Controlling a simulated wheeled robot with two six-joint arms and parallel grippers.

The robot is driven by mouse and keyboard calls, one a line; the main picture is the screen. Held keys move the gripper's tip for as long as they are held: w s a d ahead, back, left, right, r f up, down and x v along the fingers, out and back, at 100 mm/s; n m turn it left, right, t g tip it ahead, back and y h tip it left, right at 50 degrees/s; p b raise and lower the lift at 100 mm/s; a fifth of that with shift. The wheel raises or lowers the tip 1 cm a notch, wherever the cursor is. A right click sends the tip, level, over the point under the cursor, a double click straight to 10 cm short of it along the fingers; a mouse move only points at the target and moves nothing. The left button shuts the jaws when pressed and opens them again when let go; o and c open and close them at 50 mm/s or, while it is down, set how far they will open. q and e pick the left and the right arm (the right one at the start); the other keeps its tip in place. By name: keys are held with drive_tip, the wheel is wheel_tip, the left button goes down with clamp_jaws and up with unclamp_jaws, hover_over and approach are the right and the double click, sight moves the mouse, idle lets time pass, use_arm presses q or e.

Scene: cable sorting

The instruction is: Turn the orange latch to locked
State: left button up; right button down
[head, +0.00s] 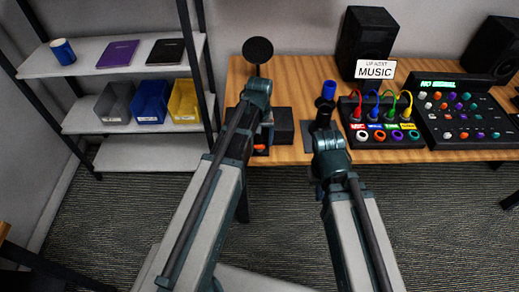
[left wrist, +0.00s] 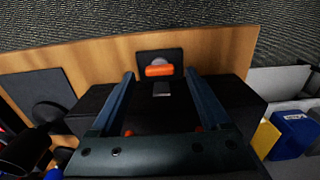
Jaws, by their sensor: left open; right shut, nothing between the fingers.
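The orange latch (left wrist: 159,71) is a short bar lying crosswise in front of a grey disc on a dark plate (left wrist: 145,56). A bit of the orange latch (head: 260,149) also shows beside my left arm in the head view. My left gripper (left wrist: 158,77) is open in the left wrist view, with one finger on each side of the latch and gaps to both. I cannot tell how deep the tips reach. In the head view my left arm hides most of that gripper. My right gripper is hidden behind its own arm.
A dark box (head: 283,125) stands on the wooden table (head: 240,70). To its right are a blue-topped upright black object (head: 327,98) and a cable panel (head: 380,125). A shelf with bins (head: 150,100) stands left.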

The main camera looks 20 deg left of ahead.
use_arm(q)
drive_tip(key=shift+f+b, duration=0.4)
drive_tip(key=shift+f, duration=0.5)
clamp_jaws()
